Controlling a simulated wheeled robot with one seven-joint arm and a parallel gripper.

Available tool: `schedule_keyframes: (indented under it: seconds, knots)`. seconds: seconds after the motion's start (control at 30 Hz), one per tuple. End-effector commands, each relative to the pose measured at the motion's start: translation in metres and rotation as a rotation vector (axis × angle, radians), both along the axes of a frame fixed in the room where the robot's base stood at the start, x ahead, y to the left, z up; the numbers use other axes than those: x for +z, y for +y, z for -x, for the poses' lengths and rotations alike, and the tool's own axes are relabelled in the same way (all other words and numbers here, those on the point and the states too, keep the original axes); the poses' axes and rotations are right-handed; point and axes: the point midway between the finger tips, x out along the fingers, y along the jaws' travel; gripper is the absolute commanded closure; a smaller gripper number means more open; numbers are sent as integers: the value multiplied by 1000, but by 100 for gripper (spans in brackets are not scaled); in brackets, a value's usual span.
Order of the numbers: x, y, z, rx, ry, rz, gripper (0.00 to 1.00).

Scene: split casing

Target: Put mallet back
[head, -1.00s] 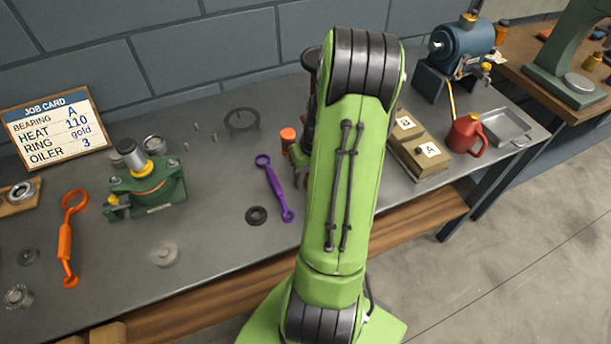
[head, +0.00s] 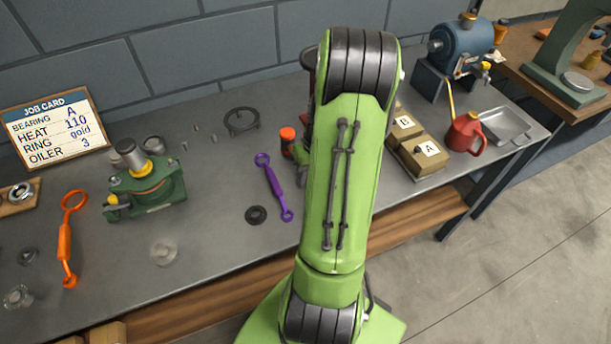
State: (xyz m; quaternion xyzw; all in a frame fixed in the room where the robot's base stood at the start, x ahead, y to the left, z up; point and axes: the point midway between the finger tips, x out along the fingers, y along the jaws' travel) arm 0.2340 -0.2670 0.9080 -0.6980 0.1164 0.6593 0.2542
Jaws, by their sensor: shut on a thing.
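No mallet can be made out in the head view. My gripper is hidden behind my own green arm, which fills the middle of the picture, so what it holds does not show. A small orange-capped piece (head: 287,135) peeks out at the left edge of my arm, beside a mostly hidden dark red thing (head: 308,62). I cannot tell whether either belongs to the mallet.
Right are lettered boxes (head: 432,165), a red oil can (head: 464,137) and a grey tray (head: 505,128).

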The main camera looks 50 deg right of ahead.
Motion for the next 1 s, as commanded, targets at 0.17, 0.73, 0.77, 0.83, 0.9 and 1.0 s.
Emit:
schedule_keyframes:
  seconds: [0.17, 0.73, 0.77, 0.83, 0.9, 1.0]
  knots:
    - [1, 0, -1, 1, -3, 2, 100]
    - [-2, 0, -1, 1, -2, 3, 100]
    - [-3, 0, -1, 1, -2, 3, 100]
    - [-4, 0, -1, 1, -2, 3, 100]
    - [-5, 0, -1, 1, -2, 3, 100]
    - [-6, 0, -1, 1, -2, 3, 100]
